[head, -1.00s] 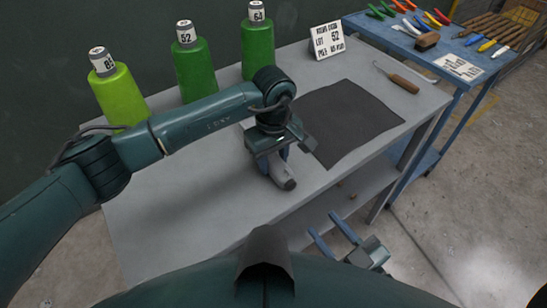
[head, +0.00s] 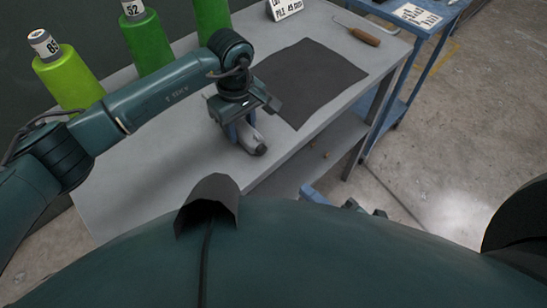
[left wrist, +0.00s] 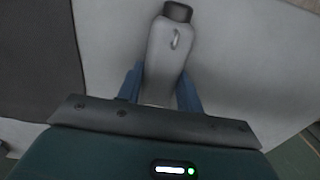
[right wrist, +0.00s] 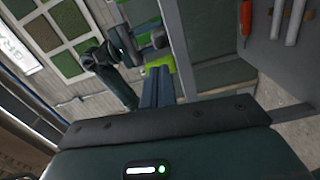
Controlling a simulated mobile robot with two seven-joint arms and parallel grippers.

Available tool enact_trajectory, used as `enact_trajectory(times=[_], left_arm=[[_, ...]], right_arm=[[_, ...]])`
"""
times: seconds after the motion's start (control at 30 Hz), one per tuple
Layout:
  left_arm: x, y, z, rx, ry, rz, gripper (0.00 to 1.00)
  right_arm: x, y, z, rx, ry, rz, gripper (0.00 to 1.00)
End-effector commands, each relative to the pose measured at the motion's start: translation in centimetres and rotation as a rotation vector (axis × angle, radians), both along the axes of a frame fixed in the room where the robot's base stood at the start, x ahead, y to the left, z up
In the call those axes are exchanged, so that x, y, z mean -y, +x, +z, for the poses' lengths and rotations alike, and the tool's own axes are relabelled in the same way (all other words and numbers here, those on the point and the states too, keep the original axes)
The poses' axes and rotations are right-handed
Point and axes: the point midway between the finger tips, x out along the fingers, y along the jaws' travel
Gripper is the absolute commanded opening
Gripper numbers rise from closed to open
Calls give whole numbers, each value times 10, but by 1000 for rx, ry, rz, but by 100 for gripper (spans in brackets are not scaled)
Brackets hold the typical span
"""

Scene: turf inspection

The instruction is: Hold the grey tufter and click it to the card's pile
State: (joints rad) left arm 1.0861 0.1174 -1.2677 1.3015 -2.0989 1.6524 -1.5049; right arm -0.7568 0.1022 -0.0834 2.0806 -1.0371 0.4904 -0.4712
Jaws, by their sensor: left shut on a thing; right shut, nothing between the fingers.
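My left gripper (head: 236,130) is shut on the grey tufter (head: 254,142) and holds it over the front part of the grey table. In the left wrist view the tufter (left wrist: 166,50) sits between the blue fingers (left wrist: 160,90), its dark end pointing away and a small light lever on its upper face. The white card (head: 287,9) stands at the table's back, cut by the top edge; "PILE" shows on it but its number is hard to read. My right gripper (head: 310,194) is low in front of the table, partly hidden by my body; its blue fingers (right wrist: 157,86) are shut and empty.
A dark mat (head: 312,78) lies on the grey table (head: 150,165). Green cones (head: 70,80) stand along its left back. A wooden-handled hook tool (head: 362,36) lies near the right end. A blue table (head: 440,14) stands beyond, holding a printed sheet (head: 417,16).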

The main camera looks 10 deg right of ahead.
Motion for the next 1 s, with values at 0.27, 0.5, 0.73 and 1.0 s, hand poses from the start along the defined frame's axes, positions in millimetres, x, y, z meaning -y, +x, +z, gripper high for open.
enact_trajectory(times=[0.27, 0.5, 0.73, 1.0], left_arm=[[0, 0, 0, 1, 0, 1, 0], [0, 0, 1, 1, 0, 0, 0], [0, 0, 1, 1, 0, 0, 0], [0, 0, 1, 1, 0, 0, 0]], right_arm=[[6, -10, 0, 326, -536, -5, 0], [11, -18, 0, 607, -997, -5, 0], [15, -24, 0, 798, -1313, -5, 0], [16, -26, 0, 869, -1429, -4, 0]])
